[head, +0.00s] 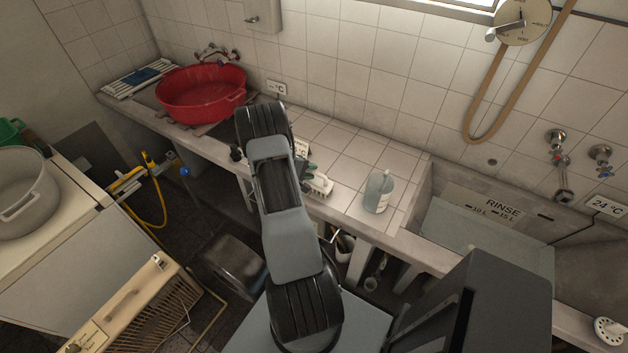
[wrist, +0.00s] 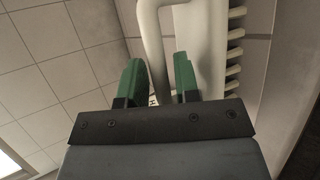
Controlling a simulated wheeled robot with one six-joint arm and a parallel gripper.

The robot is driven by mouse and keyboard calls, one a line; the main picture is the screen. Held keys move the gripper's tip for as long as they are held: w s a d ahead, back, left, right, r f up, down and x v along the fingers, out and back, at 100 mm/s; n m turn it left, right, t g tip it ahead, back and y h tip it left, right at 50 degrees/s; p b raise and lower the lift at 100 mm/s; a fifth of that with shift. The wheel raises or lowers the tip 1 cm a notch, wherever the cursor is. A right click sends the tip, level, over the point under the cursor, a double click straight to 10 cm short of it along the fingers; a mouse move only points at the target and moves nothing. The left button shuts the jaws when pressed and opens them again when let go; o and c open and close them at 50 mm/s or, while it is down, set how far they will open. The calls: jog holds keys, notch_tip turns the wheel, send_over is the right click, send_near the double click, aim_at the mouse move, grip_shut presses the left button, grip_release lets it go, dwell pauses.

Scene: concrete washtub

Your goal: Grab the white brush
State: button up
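The white brush (head: 320,186) lies on the tiled counter in the head view, partly hidden by my arm. In the wrist view the brush (wrist: 206,45) is close up, with a curved handle bar and a row of bristles along its right side. My gripper (wrist: 158,80) has two green fingers standing apart. The handle bar runs down between them, and the right finger is in front of the brush's body. I see no firm contact on both sides of the bar. In the head view my gripper (head: 309,172) is mostly hidden behind my arm, beside the brush.
A clear bottle (head: 377,192) stands on the counter right of the brush. The concrete sink basin (head: 487,225) lies further right. A red tub (head: 201,94) sits at the counter's left end. The tiles behind the brush are mostly clear.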

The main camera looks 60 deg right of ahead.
jog(key=shift+s+d+f, duration=0.15)
jog(key=shift+d+f, duration=0.1)
jog(key=shift+d, duration=0.05)
jog(key=shift+c, duration=0.3)
grip_shut()
